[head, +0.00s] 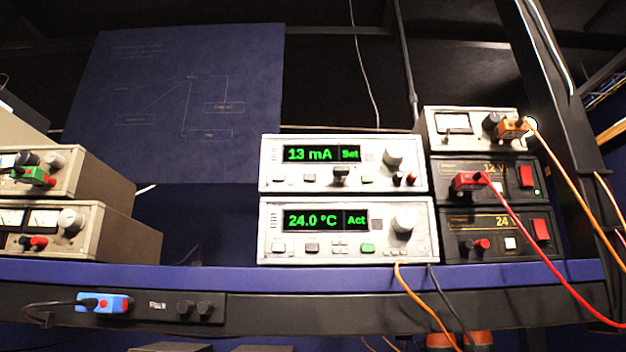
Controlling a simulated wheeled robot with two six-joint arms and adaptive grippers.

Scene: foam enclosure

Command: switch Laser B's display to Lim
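Two stacked light-grey instruments stand on the shelf at centre. The upper instrument (270,178) has a green display (321,154) reading "13 mA" and "Set". It has a large knob (392,158), a dark knob below the display, and small buttons. The lower instrument (270,250) has a display (325,220) reading "24.0 °C" and "Act", a large knob (404,221) and a lit green button (367,248). I cannot read which one is Laser B, and neither display reads "Lim". Neither of my grippers is in view.
Power supplies (492,183) are stacked at right, with red and orange cables hanging in front. More instruments (75,230) stand at left. A blue connector (104,303) sits on the front rail below the blue shelf edge (230,272). A dark blue diagram panel (150,90) is behind.

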